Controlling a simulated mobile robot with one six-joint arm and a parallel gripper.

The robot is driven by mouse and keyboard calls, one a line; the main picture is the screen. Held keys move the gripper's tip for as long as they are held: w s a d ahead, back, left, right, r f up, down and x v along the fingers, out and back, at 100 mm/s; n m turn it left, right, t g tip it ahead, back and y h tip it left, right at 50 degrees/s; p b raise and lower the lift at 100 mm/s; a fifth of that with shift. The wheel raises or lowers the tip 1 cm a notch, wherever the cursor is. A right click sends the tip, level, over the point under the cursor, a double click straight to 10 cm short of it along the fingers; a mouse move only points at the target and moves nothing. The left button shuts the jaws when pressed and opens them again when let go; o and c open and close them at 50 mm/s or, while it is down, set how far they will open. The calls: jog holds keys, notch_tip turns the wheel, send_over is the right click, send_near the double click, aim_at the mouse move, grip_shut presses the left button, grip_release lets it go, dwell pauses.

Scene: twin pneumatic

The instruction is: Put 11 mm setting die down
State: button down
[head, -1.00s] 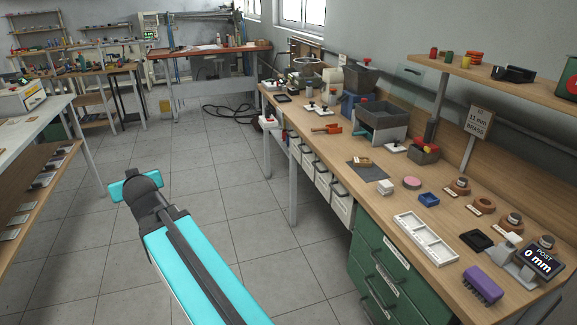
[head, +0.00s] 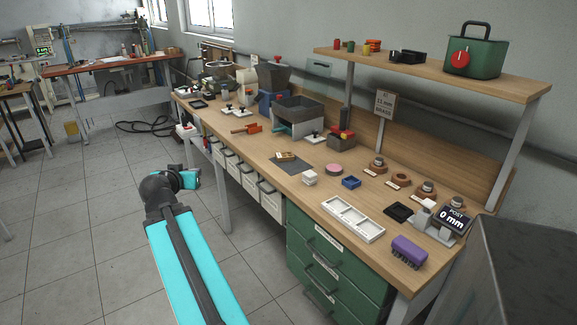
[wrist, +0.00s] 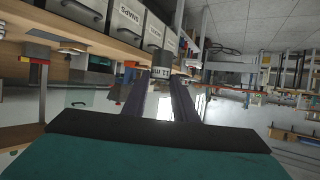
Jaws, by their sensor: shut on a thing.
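My gripper (wrist: 168,84) is shut on the 11 mm setting die (wrist: 161,64), a small grey cylinder with "11 m" legible on its side, in the wrist view. The die is in the air, clear of the bench. In the head view my arm stands over the floor left of the workbench (head: 285,205), and the die cannot be made out. Several round wooden holders stand on the bench at right. One holder (head: 401,180) looks empty; others beside it (head: 378,165) (head: 428,188) carry grey dies.
A sign (head: 385,103) reading "11 mm" stands behind the holders. A display (head: 454,218) reads "POST 0 mm". A white tray (head: 353,218), purple block (head: 408,252), blue box (head: 351,182), pink disc (head: 334,169) and dark mat (head: 291,167) lie on the bench. A shelf (head: 440,72) overhangs the back.

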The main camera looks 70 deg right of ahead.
jog(key=s+d+m+g, duration=0.3)
jog(key=s+d, duration=0.1)
jog(key=s, duration=0.6)
jog(key=s+d+m+g+b, duration=0.1)
jog(key=s+d+m+g, duration=0.2)
jog(key=s, duration=0.8)
jog(key=s+d+r+m+g, duration=0.1)
jog(key=s+d+m+g, duration=0.2)
jog(key=s+d, duration=0.3)
jog(key=s+g, duration=0.1)
jog(key=s, duration=0.3)
jog(key=shift+s+d+b, duration=0.3)
jog(key=shift+s, duration=0.05)
jog(key=shift+w+d+r+p, duration=0.15)
jog(key=shift+r+p, duration=0.1)
jog(key=shift+p, duration=0.3)
jog(key=w+d+p, duration=0.2)
jog(key=d+p, duration=0.1)
jog(key=d, duration=0.1)
jog(key=w+d+f+p, duration=0.1)
jog(key=w+d+p, duration=0.1)
jog(key=d, duration=0.3)
jog(key=w+d+p, duration=0.3)
jog(key=d+p, duration=0.1)
jog(key=d, duration=0.1)
jog(key=shift+f, duration=0.4)
jog(key=shift+f, duration=0.1)
